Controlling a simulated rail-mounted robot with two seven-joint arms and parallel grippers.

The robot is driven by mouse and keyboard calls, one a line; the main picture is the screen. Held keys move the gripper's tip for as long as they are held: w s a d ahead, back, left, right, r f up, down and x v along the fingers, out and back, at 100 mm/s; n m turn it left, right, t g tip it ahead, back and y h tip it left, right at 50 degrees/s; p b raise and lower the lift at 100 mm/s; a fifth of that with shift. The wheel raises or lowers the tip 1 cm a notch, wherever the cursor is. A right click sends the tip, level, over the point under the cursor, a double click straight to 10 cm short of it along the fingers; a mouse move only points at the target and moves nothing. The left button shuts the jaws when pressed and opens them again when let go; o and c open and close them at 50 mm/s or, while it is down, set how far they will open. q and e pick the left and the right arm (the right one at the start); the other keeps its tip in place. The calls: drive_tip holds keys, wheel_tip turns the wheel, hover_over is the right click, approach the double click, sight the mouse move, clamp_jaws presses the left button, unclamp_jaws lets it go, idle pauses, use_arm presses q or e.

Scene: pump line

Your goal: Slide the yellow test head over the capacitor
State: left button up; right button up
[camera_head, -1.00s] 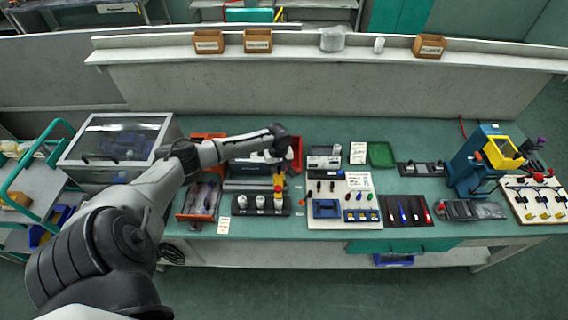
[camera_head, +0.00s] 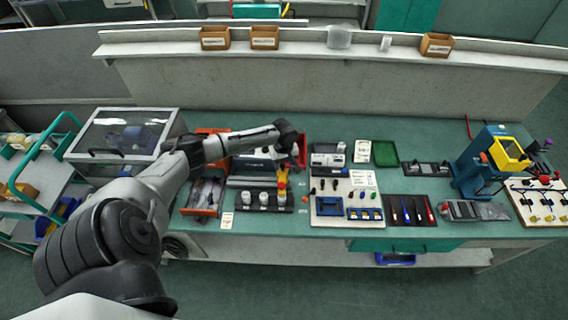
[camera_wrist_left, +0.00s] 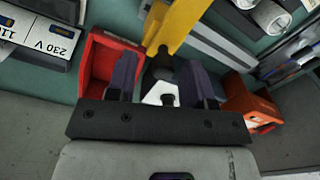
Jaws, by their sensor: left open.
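The yellow test head (camera_head: 282,181) stands at the right end of a black holder (camera_head: 236,209). Several white capacitors (camera_head: 264,199) stand upright in a row there, and the test head is at the rightmost one. I cannot tell whether it touches it. My left gripper (camera_head: 287,152) is just behind and above the test head, pointing down. In the left wrist view, the open left gripper (camera_wrist_left: 162,72) has its dark fingers on either side of a black knob by the yellow test head (camera_wrist_left: 182,18), with visible gaps. White capacitors (camera_wrist_left: 268,15) show at upper right. My right gripper is not in view.
A red bin (camera_wrist_left: 97,60) lies close beside the left gripper, and an orange bin (camera_wrist_left: 262,108) is on the other side. A meter marked 230 V (camera_wrist_left: 38,38) stands nearby. To the right are a white panel (camera_head: 325,213) and a green tray (camera_head: 385,153).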

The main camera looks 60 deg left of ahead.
use_arm(q)
wheel_tip(320, 180, up, 13)
drive_tip(key=shift+r+p, duration=0.15)
drive_tip(key=shift+p, duration=0.15)
idle(0.8)
